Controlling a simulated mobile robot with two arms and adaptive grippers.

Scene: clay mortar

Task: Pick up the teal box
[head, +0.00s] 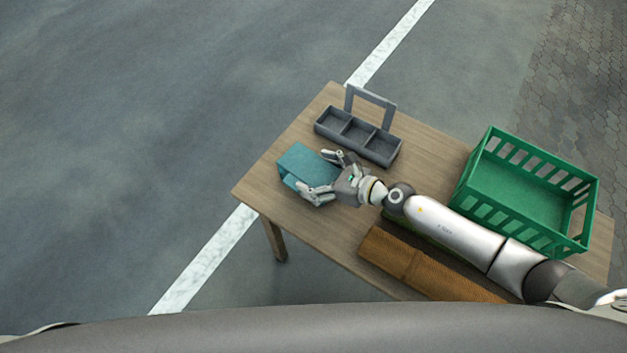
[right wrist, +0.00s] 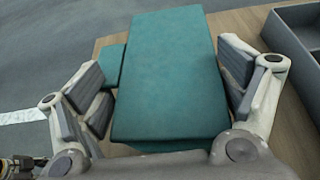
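The teal box (head: 300,163) lies near the left end of the wooden table. In the right wrist view the box (right wrist: 168,75) fills the space between my finger pads. My right gripper (head: 319,172) is open around it, one finger on each side. A small gap shows at the left finger; whether the right finger touches cannot be told. A smaller teal piece (right wrist: 109,65) shows left of the box, and I cannot tell if it is part of it. My left gripper is not in view.
A grey divided tray with a handle (head: 339,131) stands just behind the box. A green crate (head: 490,216) stands on the right of the table. A brown woven-looking item (head: 420,268) lies along the near edge. The table's left corner (head: 241,191) is bare.

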